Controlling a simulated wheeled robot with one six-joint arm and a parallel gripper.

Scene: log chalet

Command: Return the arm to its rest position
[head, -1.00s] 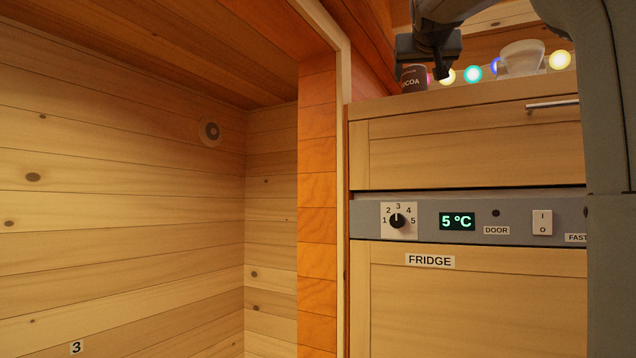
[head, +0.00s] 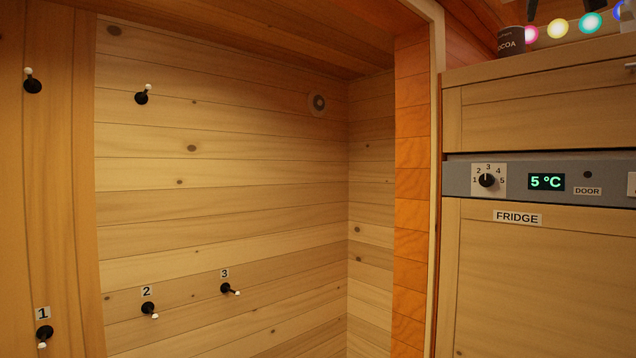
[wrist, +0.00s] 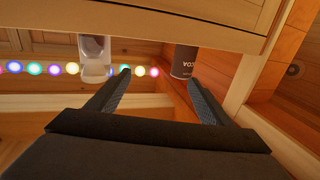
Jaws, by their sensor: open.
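My gripper (wrist: 158,80) shows in the wrist view with its two dark fingers spread apart and nothing between them. The wrist picture is upside down. A dark cocoa tin (wrist: 185,62) and a pale glass or cup (wrist: 94,58) stand beyond the fingertips, clear of them. In the head view most of my arm is out of frame. A small dark piece at the top edge, right of the cocoa tin (head: 510,41), may be part of it.
The fridge front (head: 545,270) with its control panel (head: 460,180) stands at the right, below the counter top. Glowing coloured bulbs (head: 558,28) hang behind the tin.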

